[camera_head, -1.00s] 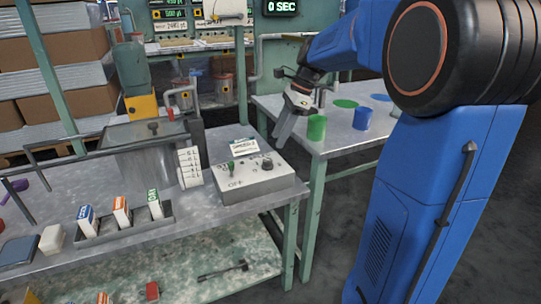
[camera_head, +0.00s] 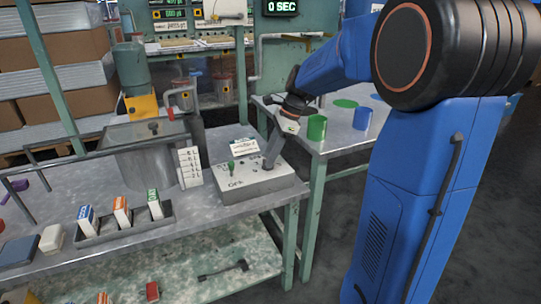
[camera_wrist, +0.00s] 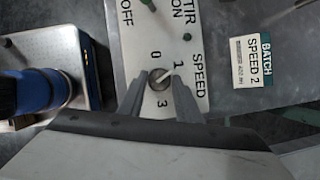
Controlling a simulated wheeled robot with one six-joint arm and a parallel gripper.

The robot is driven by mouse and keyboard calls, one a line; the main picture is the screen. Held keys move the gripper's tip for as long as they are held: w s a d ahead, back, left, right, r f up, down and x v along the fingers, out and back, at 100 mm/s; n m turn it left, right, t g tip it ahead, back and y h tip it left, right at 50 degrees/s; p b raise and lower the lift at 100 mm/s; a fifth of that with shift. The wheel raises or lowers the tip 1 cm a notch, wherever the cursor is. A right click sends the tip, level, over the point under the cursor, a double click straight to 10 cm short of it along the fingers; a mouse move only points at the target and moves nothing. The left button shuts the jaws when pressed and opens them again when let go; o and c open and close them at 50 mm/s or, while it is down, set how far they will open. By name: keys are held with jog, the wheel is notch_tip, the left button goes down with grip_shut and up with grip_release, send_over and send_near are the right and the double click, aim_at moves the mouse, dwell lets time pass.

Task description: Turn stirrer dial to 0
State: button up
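The stirrer control box (camera_head: 255,187) stands at the right end of the metal bench. In the wrist view its grey round dial (camera_wrist: 160,79) sits among the printed numbers 0, 1 and 3 beside the word SPEED. A pale line on the dial slants up and right, toward the 1. My gripper (camera_wrist: 159,88) is over the dial with one finger on each side; the fingers look open, and I cannot tell whether they touch it. In the head view my gripper (camera_head: 270,162) hides the dial.
A green toggle switch (camera_head: 231,167) stands left of the dial on the box. A card reading BATCH SPEED 2 (camera_wrist: 256,60) lies behind the box. Green (camera_head: 317,127) and blue (camera_head: 362,119) cups stand on the right-hand table. A tank (camera_head: 147,160) is to the left.

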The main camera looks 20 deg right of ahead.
jog(key=c, duration=0.6)
jog(key=shift+o, duration=0.2)
jog(key=shift+n, duration=0.4)
jog(key=n, duration=0.1)
jog(key=n+g, duration=0.1)
jog(key=n, duration=0.1)
jog(key=n+g, duration=0.1)
jog(key=n, duration=0.1)
jog(key=shift+w, duration=0.3)
jog(key=n+g, duration=0.1)
jog(key=n, duration=0.2)
jog(key=n+g+h, duration=0.1)
jog(key=n, duration=0.2)
jog(key=shift+w+a, duration=0.1)
jog(key=shift+w, duration=0.1)
jog(key=o, duration=1.1)
jog(key=shift+c, duration=0.2)
